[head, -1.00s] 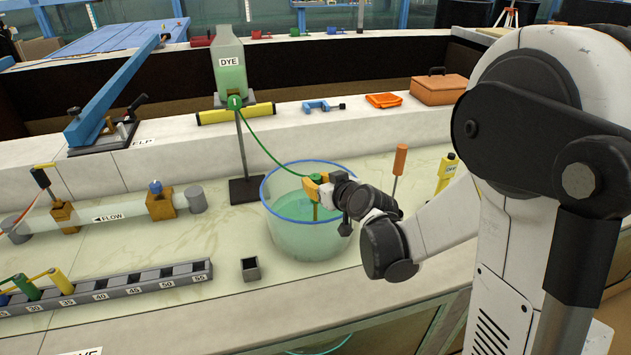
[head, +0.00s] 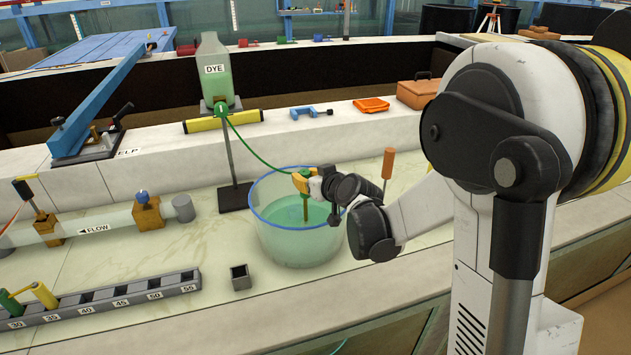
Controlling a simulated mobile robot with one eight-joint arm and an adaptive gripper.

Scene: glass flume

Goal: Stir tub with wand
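The tub (head: 275,240) is clear with a blue rim and holds pale green liquid. It stands on the pale bench, centre of the head view. My gripper (head: 304,184) reaches in from the right, over the tub's rim. Its yellow fingers appear shut around the upper end of a thin green-brown stick, which looks like the wand (head: 305,208). The wand is about upright, and its lower part goes down inside the tub. Its lower tip is hard to make out through the wall and liquid. The fingers hide part of its top.
A dye bottle (head: 221,75) on a stand (head: 232,150) has a green hose (head: 262,148) running towards the tub. A small dark cup (head: 241,277) and a numbered rack (head: 110,300) are at front left. An orange-handled tool (head: 388,162) stands behind my arm.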

